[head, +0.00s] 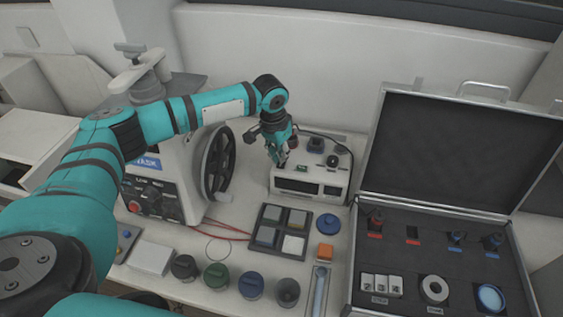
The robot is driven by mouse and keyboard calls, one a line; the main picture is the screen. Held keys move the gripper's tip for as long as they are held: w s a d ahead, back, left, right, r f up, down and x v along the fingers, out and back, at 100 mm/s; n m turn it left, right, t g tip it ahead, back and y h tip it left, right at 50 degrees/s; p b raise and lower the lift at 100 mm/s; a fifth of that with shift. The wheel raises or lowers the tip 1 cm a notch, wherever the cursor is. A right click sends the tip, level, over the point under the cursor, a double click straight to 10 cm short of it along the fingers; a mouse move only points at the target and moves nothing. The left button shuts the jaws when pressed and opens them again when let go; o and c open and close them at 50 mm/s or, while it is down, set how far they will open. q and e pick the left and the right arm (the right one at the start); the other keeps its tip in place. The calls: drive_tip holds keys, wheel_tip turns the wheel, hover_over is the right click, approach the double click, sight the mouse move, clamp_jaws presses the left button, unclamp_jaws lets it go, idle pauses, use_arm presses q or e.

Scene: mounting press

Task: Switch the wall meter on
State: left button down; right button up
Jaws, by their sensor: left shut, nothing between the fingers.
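A white meter box (283,183) with dark display windows on its front sits on the bench against the wall. Dark knobs and a small green-lit spot show on its top. My left gripper (281,164) is shut and empty. It points down at the left part of the meter's top, with its fingertips at or just above the surface; I cannot tell if they touch. The gripper hides part of the meter's top left. I cannot make out the state of any switch. My right gripper is not in view.
A press with a black handwheel (218,165) stands left of the meter. An open case (445,262) with tools is at the right.

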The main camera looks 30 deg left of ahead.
sight(280, 166)
use_arm(q)
drive_tip(key=shift+f, duration=1.1)
idle(0.6)
drive_tip(key=shift+r, duration=0.15)
wheel_tip(280, 166, up, 7)
drive_tip(key=p, duration=0.8)
idle(0.4)
drive_tip(key=shift+s+f, duration=0.1)
drive_tip(key=shift+f, duration=0.1)
